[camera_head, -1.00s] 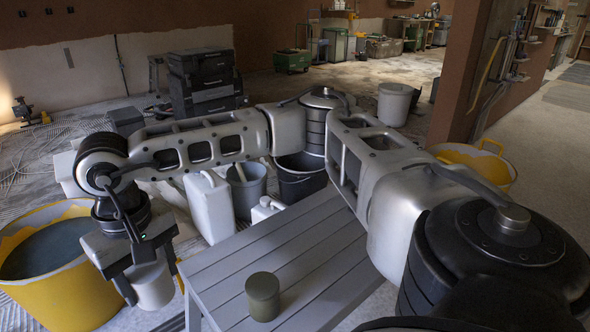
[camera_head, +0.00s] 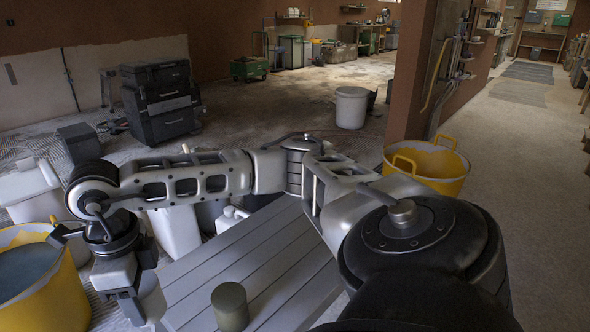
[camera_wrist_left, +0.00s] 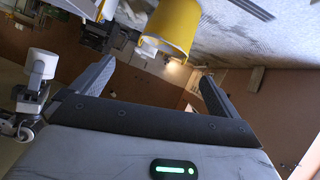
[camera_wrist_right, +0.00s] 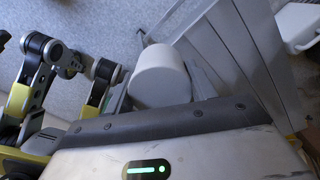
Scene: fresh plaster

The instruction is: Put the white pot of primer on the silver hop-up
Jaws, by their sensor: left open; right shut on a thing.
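The white pot of primer (camera_wrist_right: 160,78) sits between the fingers of my right gripper (camera_head: 136,303), which is shut on it. In the head view the pot (camera_head: 150,288) is mostly hidden behind the gripper, left of the platform. The silver hop-up, a grey slatted platform (camera_head: 262,262), stands at the bottom centre of the head view. Its slats (camera_wrist_right: 232,50) also show beside the pot in the right wrist view. I cannot tell the gap between pot and platform. My left gripper (camera_wrist_left: 150,88) is open and empty in its wrist view; the head view does not show it.
An olive-green tin (camera_head: 230,306) stands on the near part of the hop-up. A yellow tub (camera_head: 45,285) of greyish liquid is at the left. White containers (camera_head: 177,228) stand behind the hop-up. Another yellow tub (camera_head: 428,165) is at the right. The hop-up's middle slats are bare.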

